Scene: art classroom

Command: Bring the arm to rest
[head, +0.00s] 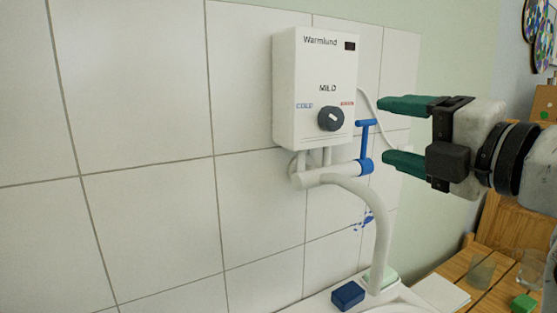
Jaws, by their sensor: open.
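My gripper (385,132) is at the right of the head view, with its two green fingers apart and pointing left. It is open and nothing shows between the fingers. My arm comes in from the right edge. The fingers are to the right of a white water heater (288,95) on the tiled wall. In the picture they lie close to the heater's blue lever (366,140); whether they touch anything I cannot tell.
A white spout (378,215) curves down from the heater over a white basin (400,309). A dark blue block (347,295) sits on its rim. At the lower right, a wooden table (448,268) holds clear cups (481,271) and a green block (523,303).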

